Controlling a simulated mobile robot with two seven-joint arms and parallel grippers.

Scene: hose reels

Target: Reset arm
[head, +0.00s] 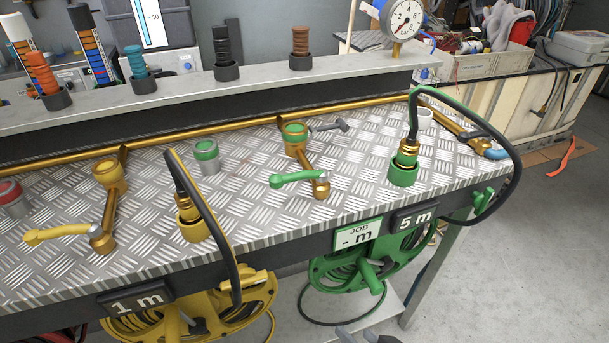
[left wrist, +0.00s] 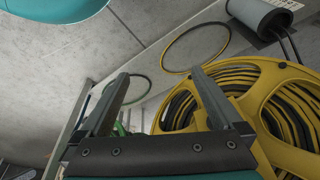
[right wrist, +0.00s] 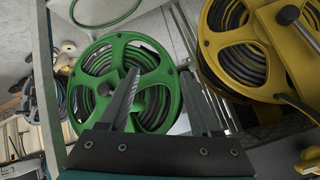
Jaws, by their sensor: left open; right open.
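My right gripper (head: 358,334) shows at the bottom edge of the head view, low in front of the bench and below the green hose reel (head: 366,262). In the right wrist view its two fingers (right wrist: 160,82) are apart with nothing between them, and the green reel (right wrist: 96,98) lies beyond. My left gripper is outside the head view. In the left wrist view its fingers (left wrist: 160,82) are apart and empty, with a yellow hose reel (left wrist: 245,95) beyond and to the right.
The metal-topped bench (head: 250,200) carries a yellow-handled valve (head: 62,234), a green-handled valve (head: 298,178) and hose ends in yellow (head: 192,222) and green (head: 403,170) sockets. A pressure gauge (head: 403,20) stands behind. Floor at the right (head: 540,260) is mostly clear.

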